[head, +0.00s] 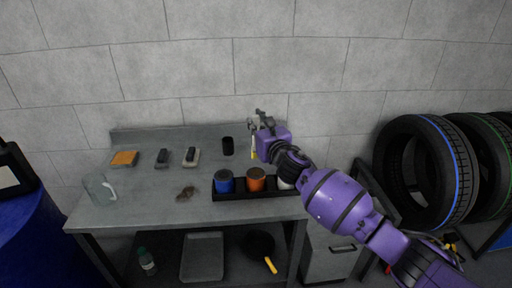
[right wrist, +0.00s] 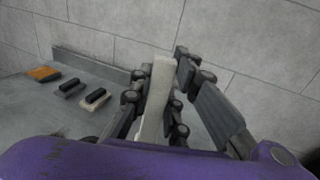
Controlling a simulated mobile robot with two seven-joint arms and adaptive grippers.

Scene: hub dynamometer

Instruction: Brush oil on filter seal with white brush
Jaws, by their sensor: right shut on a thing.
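My right gripper (head: 262,120) is raised above the back right of the workbench. In the right wrist view its fingers (right wrist: 160,95) are shut on a pale white handle (right wrist: 156,92), which looks like the white brush. In the head view a thin white piece with a yellow lower part (head: 253,153) hangs below the gripper. A blue filter (head: 224,182), an orange filter (head: 256,180) and a white filter (head: 284,184) stand in a black tray (head: 240,197). My arm partly hides the white one. Their seals are too small to tell. My left gripper is not in view.
A black cup (head: 228,146) stands left of my gripper. On the grey workbench (head: 150,205) are a glass jug (head: 99,189), an orange sponge (head: 124,158), two dark-topped brushes (head: 191,156) and a brown lump (head: 186,193). Tyres (head: 425,170) stand at the right.

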